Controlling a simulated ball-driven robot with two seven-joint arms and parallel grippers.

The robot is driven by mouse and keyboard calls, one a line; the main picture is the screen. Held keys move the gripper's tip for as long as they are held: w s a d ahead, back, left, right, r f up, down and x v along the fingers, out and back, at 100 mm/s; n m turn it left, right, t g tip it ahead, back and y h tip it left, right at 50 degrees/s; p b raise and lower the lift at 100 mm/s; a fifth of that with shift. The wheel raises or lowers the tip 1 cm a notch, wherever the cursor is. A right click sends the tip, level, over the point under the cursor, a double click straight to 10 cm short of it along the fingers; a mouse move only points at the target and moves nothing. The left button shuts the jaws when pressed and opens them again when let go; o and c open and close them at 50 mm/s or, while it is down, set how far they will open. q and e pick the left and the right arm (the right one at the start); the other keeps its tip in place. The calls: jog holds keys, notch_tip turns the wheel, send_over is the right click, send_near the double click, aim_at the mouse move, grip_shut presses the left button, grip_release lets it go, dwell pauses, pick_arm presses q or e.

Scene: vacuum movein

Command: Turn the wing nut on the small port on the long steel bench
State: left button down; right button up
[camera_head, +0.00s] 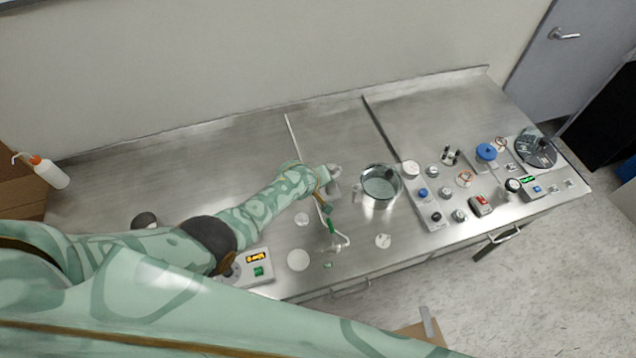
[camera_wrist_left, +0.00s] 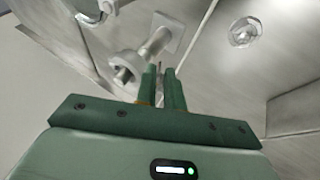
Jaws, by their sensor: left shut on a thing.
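My left gripper (camera_head: 333,229) reaches down to the front middle of the long steel bench (camera_head: 180,170). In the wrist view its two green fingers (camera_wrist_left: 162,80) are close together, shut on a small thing. That is likely the wing nut, but it is mostly hidden between the fingers. Just beyond the fingertips is the small port, a pale metal tube with a square flange (camera_wrist_left: 172,32). A rounded clamp-like ring (camera_wrist_left: 125,68) shows beside the fingers. In the head view a pale curved piece (camera_head: 343,240) shows by the fingertips; its details are too small to tell. My right gripper is not in view.
A round glass-topped vessel (camera_head: 380,183) stands right of my gripper. A tray of knobs and fittings (camera_head: 445,195) lies farther right. A controller with an orange display (camera_head: 256,266) sits under my forearm. White discs (camera_head: 298,260) lie nearby. The bench's back left is clear.

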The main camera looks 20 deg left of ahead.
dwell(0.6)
pick_arm(q)
jog(key=c, duration=1.5)
grip_release()
